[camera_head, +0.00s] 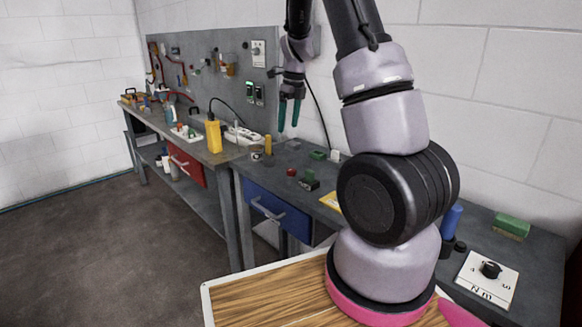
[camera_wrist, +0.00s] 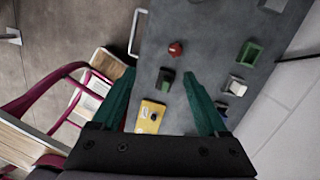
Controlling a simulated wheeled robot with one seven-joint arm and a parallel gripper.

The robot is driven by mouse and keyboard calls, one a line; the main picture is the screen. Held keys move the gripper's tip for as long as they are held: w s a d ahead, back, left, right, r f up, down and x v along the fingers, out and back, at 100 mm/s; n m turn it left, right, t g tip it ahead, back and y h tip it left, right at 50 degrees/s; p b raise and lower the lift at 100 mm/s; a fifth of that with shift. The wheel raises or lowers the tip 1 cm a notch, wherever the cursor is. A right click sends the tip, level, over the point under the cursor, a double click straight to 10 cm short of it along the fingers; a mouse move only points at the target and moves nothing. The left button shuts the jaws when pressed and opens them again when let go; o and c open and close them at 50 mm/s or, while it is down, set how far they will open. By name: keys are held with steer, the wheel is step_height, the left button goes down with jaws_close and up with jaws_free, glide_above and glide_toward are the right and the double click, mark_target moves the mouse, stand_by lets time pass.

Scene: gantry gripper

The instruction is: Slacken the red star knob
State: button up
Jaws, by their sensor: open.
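The red knob (camera_head: 292,172) is small and stands on the grey workbench top, near its front edge above the blue drawer. In the wrist view the red knob (camera_wrist: 176,49) is ahead of my gripper, beyond the fingertips and near the middle of the picture. Its star shape is too small to make out. My gripper (camera_head: 289,115) has green fingers pointing down and hangs above the bench, apart from the knob. In the wrist view the two fingers of my gripper (camera_wrist: 160,75) are spread with nothing between them touching.
A green-and-black block (camera_head: 309,180) stands right of the knob. A yellow plate (camera_head: 331,201) lies nearer. A blue drawer (camera_head: 277,212) is under the bench top. A dial plate (camera_head: 487,281) lies at the near right.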

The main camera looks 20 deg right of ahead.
mark_target(291, 170)
steer(key=w+f+m, duration=0.1)
steer(key=f, duration=0.5)
steer(key=w+d+f+m, duration=0.1)
steer(key=f, duration=0.5)
steer(key=d+f+m+g+h, duration=0.1)
steer(key=f+m, duration=0.1)
steer(key=f, duration=0.3)
steer(key=shift+w+f, duration=0.4)
steer(key=shift+c, duration=0.3)
jaws_close()
